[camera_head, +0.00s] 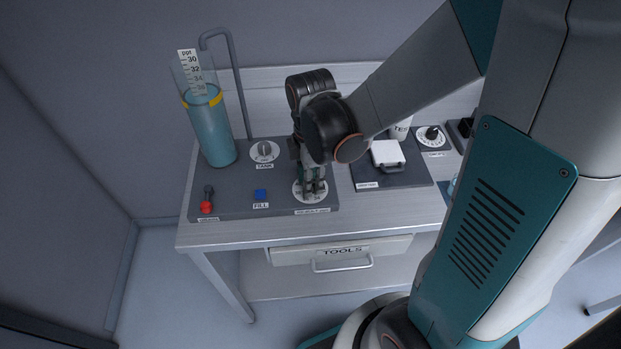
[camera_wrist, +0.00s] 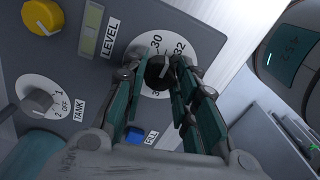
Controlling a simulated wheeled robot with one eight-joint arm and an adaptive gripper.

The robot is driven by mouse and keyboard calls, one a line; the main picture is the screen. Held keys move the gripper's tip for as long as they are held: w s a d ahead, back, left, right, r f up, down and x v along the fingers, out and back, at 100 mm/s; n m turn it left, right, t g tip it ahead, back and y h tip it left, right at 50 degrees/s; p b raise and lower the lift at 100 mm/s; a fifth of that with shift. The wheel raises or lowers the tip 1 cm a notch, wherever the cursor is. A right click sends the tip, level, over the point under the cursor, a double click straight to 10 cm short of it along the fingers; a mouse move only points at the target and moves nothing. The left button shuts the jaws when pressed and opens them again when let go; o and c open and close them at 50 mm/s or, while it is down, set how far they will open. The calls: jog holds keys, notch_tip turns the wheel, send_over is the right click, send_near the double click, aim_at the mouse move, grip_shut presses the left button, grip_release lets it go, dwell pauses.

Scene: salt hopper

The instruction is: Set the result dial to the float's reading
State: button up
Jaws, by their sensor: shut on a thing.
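The result dial is a white round plate (camera_head: 298,187) at the front of the dark panel in the head view, mostly covered by my gripper (camera_head: 312,183). In the wrist view the dial plate (camera_wrist: 184,38) shows 30 and 32, with other marks partly hidden. My gripper (camera_wrist: 160,80) is shut on its black knob (camera_wrist: 157,70). A light mark on the knob seems to point between 30 and 32, but it is small. The float's ppt scale (camera_head: 190,66) stands in the clear water cylinder (camera_head: 209,135). Its numbers run 30, 32, 34, 36 downward, with 36 just above the yellow band (camera_head: 203,100).
The TANK knob (camera_head: 264,150) and blue FILL button (camera_head: 261,194) sit left of the dial. A red knob (camera_head: 206,207) is at the panel's front left. A white-topped device (camera_head: 387,153) stands right of the panel.

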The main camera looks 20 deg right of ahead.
jog(key=m, duration=0.4)
jog(key=shift+m, duration=0.3)
jog(key=m, duration=0.3)
jog(key=shift+m, duration=0.4)
jog(key=m, duration=0.4)
jog(key=shift+b, duration=0.35)
jog(key=m, duration=0.8)
jog(key=shift+m, duration=0.3)
jog(key=m, duration=0.3)
jog(key=shift+m, duration=0.3)
jog(key=m, duration=0.3)
jog(key=shift+m, duration=2.2)
